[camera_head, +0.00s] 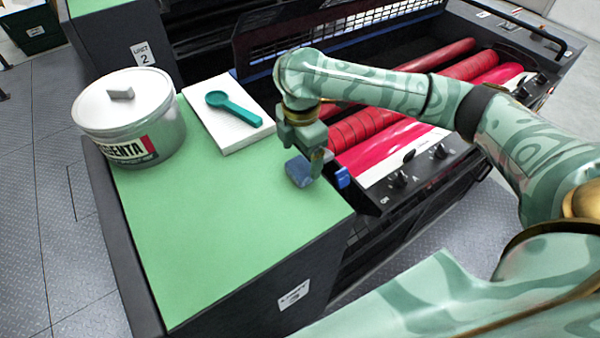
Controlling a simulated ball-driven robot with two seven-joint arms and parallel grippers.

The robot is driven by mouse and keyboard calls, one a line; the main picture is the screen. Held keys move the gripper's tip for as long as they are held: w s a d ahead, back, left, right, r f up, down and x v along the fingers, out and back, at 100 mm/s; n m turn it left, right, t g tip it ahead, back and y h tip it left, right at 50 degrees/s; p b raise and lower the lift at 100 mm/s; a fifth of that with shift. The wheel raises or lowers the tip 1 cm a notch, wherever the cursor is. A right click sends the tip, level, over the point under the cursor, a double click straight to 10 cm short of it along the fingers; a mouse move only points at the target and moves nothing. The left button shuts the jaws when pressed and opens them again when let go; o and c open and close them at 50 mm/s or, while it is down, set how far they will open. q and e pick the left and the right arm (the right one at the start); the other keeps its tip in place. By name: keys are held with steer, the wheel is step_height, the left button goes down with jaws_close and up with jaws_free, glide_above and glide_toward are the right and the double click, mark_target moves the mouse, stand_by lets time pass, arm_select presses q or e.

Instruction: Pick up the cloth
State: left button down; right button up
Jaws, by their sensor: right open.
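My right gripper (321,175) is open, low over the right edge of the green top (215,215) beside the red rollers. Blue pieces show on both sides of its jaws. The larger, slate-blue piece on its left side sits over the green surface; I cannot tell whether it is a finger pad or part of a folded cloth. No other piece that could be the cloth shows, and the gripper and wrist hide part of the surface behind them. My left gripper is not in view.
A white-lidded ink tub (128,118) stands at the top's back left. Beside it a teal scoop (233,108) lies on a white pad (225,130). Red rollers (365,125) and a knob panel (405,172) are right of the top. The front of the green top is clear.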

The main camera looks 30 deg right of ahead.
mark_target(300, 165)
step_height(300, 165, down, 5)
steer(key=shift+w+f+b, duration=0.15)
steer(key=shift+f+b, duration=0.05)
steer(key=shift+b, duration=1.05)
steer(key=shift+r, duration=0.15)
steer(key=c, duration=1.1)
steer(key=shift+o, duration=0.2)
steer(key=r, duration=0.1)
steer(key=r+p, duration=0.2)
steer(key=r, duration=0.1)
steer(key=shift+w, duration=0.3)
steer(key=w+d+r, duration=0.1)
steer(key=w+r, duration=0.8)
steer(key=w, duration=0.4)
steer(key=shift+w+p, duration=0.2)
steer(key=shift+p, duration=0.1)
